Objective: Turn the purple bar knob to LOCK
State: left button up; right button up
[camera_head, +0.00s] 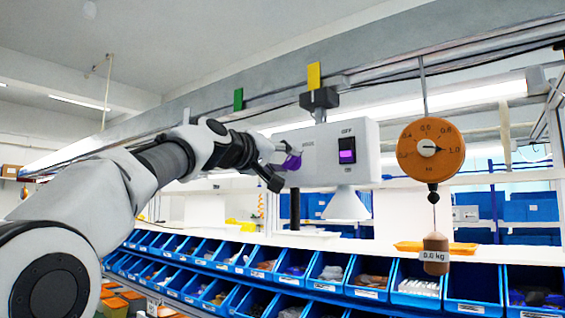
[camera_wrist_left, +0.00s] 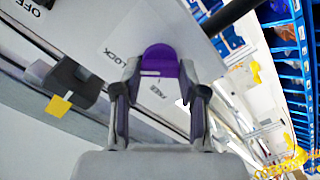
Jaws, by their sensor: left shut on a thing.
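The purple bar knob (camera_head: 293,162) is on the left part of the white switch box (camera_head: 325,175) that hangs from the overhead rail. My left gripper (camera_head: 281,161) reaches it from the left and is shut on it. In the left wrist view the knob (camera_wrist_left: 160,60) sits between the two fingers of the gripper (camera_wrist_left: 160,78). A LOCK label (camera_wrist_left: 113,55) is to the knob's left there, and a FREE label (camera_wrist_left: 158,92) lies below it, between the fingers. A short white line shows on the knob; which label it points to I cannot tell. My right gripper is out of view.
A rocker switch (camera_head: 347,150) marked OFF and ON, lit purple, is on the same box. An orange dial scale (camera_head: 431,150) with a hanging weight (camera_head: 434,254) is to the right. Blue bins (camera_head: 327,270) line the shelf below. Yellow (camera_head: 314,76) and green (camera_head: 238,99) tabs stand on the rail.

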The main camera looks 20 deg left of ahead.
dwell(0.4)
pick_arm(q)
jog(key=o, duration=1.1)
jog(key=shift+o, duration=0.2)
jog(key=shift+w+d, duration=0.1)
jog(key=shift+w, duration=0.05)
jog(key=v, duration=0.7)
jog(key=shift+f, duration=0.1)
